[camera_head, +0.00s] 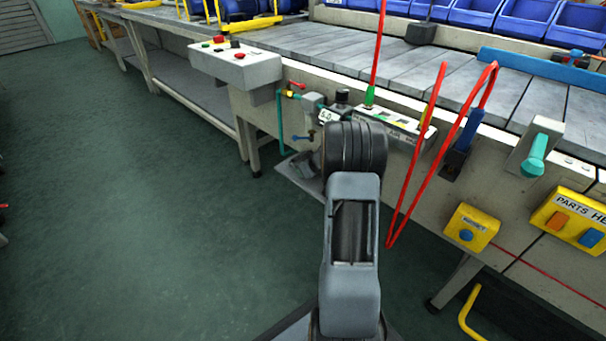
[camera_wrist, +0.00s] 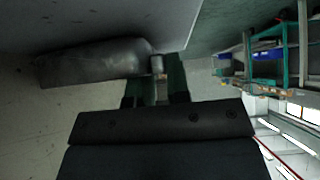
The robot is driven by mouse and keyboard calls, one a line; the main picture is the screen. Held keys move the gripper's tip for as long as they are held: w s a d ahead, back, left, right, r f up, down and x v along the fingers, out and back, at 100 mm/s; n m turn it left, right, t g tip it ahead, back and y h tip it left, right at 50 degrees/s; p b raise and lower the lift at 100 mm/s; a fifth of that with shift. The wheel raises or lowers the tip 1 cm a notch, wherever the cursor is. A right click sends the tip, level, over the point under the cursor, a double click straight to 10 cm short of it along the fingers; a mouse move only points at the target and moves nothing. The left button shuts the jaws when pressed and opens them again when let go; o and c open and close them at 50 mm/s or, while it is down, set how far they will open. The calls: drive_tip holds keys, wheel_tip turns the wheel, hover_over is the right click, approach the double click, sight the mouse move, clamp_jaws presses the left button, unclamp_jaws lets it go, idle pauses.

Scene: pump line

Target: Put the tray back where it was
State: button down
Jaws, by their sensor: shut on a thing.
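A grey tray (camera_head: 296,172) shows in the head view, low against the bench front under the valve fittings, partly hidden behind my arm. In the wrist view a dark grey metal body (camera_wrist: 95,64) with a short round stub at its end lies just beyond my fingers; it appears to be the tray seen close up. My gripper (camera_wrist: 157,88) is shut on the stub end, between two dark green fingers. My gripper is hidden behind my arm in the head view. Whether the tray touches a support beneath it, I cannot tell.
The bench front carries a control box (camera_head: 238,62), a gauge marked 5.0 (camera_head: 328,117) and a yellow box with a blue button (camera_head: 471,229). A red hose (camera_head: 425,165) hangs right of my arm. The green floor (camera_head: 130,230) on the left is clear.

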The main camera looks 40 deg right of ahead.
drive_tip(key=shift+f, duration=0.1)
idle(0.3)
drive_tip(key=c, duration=1.1)
unclamp_jaws()
drive_tip(key=shift+f, duration=0.1)
drive_tip(key=p+v, duration=0.4)
drive_tip(key=v, duration=0.3)
drive_tip(key=shift+w, duration=0.15)
drive_tip(key=shift+s+r+p, duration=0.35)
drive_tip(key=shift+s+p, duration=0.05)
drive_tip(key=shift+p, duration=0.05)
